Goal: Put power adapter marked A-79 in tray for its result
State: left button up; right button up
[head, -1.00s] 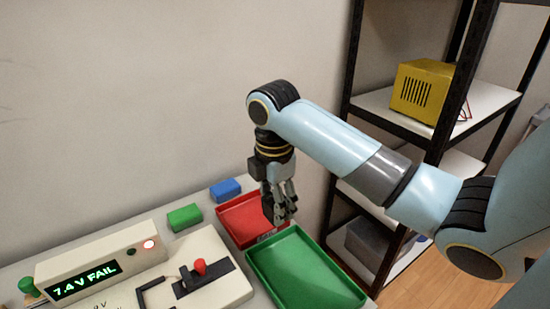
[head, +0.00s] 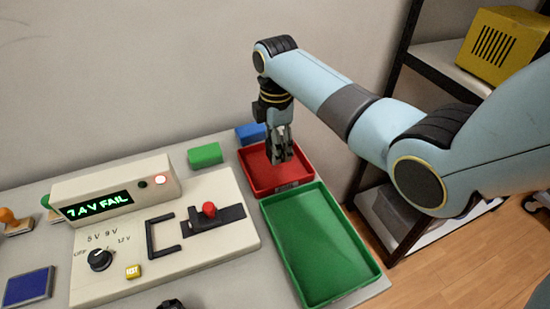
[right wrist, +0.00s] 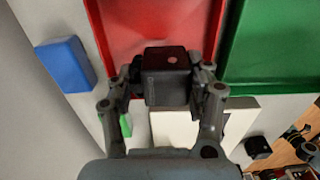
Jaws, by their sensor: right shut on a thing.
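My right gripper (head: 281,158) is above the red tray (head: 253,178), pointing down. In the right wrist view it is shut on a black box-shaped power adapter (right wrist: 166,76), with a finger on each side. The red tray also shows behind the adapter there (right wrist: 150,22). No A-79 marking is readable on the adapter. The green tray (head: 313,240) is in front of the red one and looks empty. My left gripper is not in view.
A green block (head: 205,154) and a blue block (head: 251,132) lie behind the tester (head: 190,255). The tester has a red-knobbed slider (head: 209,209). A dark item (head: 171,304) is cut off at the bottom edge. A shelf with a yellow box (head: 500,45) stands to the right.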

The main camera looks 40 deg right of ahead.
jog(key=shift+w+f, duration=0.2)
jog(key=shift+w, duration=0.05)
notch_tip(320, 180, down, 4)
jog(key=shift+r+b, duration=0.1)
jog(key=shift+b, duration=0.2)
jog(key=shift+a, duration=0.1)
jog(key=o, duration=1.4)
notch_tip(320, 180, up, 12)
jog(key=shift+r+p, duration=0.1)
jog(key=shift+p, duration=0.6)
